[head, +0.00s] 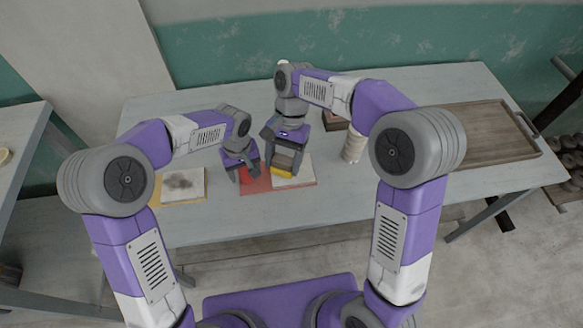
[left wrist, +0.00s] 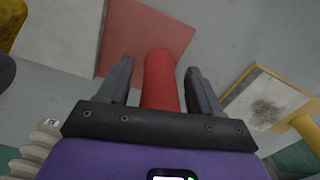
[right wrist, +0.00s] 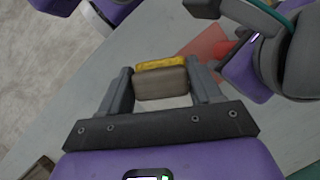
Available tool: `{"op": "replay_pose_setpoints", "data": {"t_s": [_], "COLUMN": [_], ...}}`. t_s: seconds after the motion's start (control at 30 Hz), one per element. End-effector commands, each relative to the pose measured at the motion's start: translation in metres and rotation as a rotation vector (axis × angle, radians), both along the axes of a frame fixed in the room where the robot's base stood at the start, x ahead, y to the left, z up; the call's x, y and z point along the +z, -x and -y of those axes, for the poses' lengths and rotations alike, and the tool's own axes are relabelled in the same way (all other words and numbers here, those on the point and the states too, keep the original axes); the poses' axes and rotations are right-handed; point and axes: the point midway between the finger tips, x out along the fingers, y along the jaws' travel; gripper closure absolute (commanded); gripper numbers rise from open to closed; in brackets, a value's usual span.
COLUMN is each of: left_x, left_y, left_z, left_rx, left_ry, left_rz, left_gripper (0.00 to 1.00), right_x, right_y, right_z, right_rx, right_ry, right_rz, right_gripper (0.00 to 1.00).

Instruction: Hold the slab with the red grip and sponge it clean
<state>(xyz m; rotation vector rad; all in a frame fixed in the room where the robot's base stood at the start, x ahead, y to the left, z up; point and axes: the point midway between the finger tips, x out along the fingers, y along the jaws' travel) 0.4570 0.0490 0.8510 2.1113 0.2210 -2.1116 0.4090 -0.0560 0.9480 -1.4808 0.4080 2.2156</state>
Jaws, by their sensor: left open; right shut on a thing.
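A red board (head: 255,185) with a pale slab (head: 297,180) on it lies near the table's front edge. The red grip (left wrist: 160,80) stands between the fingers of my left gripper (left wrist: 158,68), which is open around it; that gripper (head: 248,175) is at the board's left end in the head view. My right gripper (right wrist: 160,68) is shut on a brown and yellow sponge (right wrist: 160,82). In the head view the sponge (head: 283,172) is over the slab and hides part of it; I cannot tell whether they touch. The visible slab surface looks pale with faint specks.
A yellow board (head: 190,203) with a dark-stained slab (head: 182,184) lies to the left; its yellow grip (left wrist: 306,126) shows in the left wrist view. A pale ribbed cylinder (head: 352,146), a brown box (head: 334,121) and a wooden tray (head: 475,150) are to the right.

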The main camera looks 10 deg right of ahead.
Motion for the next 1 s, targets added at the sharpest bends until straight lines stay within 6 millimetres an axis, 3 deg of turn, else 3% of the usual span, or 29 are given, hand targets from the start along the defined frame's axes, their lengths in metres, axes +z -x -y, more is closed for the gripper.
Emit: {"op": "replay_pose_setpoints", "data": {"t_s": [0.17,0.6,0.8,1.0], "left_x": [0.014,0.1,0.118,0.12], "left_y": [-0.001,0.0,0.0,0.0], "left_z": [0.0,0.001,0.0,0.0], "left_rx": [0.001,0.001,0.0,-0.001], "left_ry": [0.001,0.002,0.0,0.0], "left_rz": [0.004,0.004,0.001,0.0], "left_gripper": [0.35,0.35,0.35,0.35], "right_x": [0.0,0.0,0.0,0.0], "right_y": [0.0,0.0,0.0,0.0], "right_z": [0.0,0.0,0.0,0.0], "right_rx": [0.0,0.0,0.0,0.0], "right_ry": [0.0,0.0,0.0,0.0], "right_rz": [0.0,0.0,0.0,0.0], "right_gripper": [0.65,0.65,0.65,0.65]}}
